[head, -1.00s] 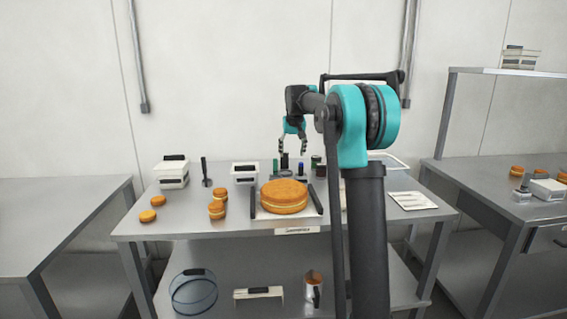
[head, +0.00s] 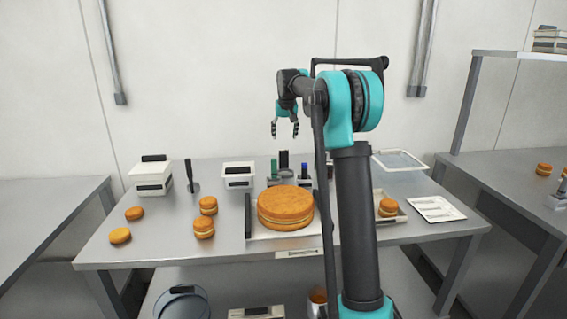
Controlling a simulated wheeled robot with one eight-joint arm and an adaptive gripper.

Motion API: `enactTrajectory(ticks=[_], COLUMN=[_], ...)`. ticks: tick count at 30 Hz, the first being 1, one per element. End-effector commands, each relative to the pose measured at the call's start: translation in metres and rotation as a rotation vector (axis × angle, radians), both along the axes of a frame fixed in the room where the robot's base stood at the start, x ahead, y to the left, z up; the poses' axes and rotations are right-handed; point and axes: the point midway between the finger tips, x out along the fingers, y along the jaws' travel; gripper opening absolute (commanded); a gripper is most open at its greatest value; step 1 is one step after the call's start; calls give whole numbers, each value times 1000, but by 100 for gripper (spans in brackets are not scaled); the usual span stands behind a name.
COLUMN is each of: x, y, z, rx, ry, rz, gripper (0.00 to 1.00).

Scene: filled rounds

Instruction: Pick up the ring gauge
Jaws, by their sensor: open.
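I cannot make out the ring gauge for certain. A flat grey round piece (head: 287,173) lies behind the large cake and may be it; the cake hides part of its surroundings. My gripper (head: 285,134) hangs above the back of the middle table, fingers pointing down, open and empty. It appears over the small items behind the cake and apart from them.
A green-topped item (head: 274,167), a dark upright block (head: 284,158) and a blue-topped item (head: 303,170) crowd around the grey piece. White tubs (head: 239,174), small filled rounds (head: 204,228), a tray (head: 400,160) and a white card (head: 436,209) lie around. Bare tabletop shows at front left.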

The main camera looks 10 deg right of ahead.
Motion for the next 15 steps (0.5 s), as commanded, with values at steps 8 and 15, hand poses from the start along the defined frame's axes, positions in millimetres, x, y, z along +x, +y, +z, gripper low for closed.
enactTrajectory(ticks=[8,15], x=[22,35], y=[0,0], z=[-53,-86], rx=[0,0], ry=[0,0], rz=[0,0], gripper=[62,62])
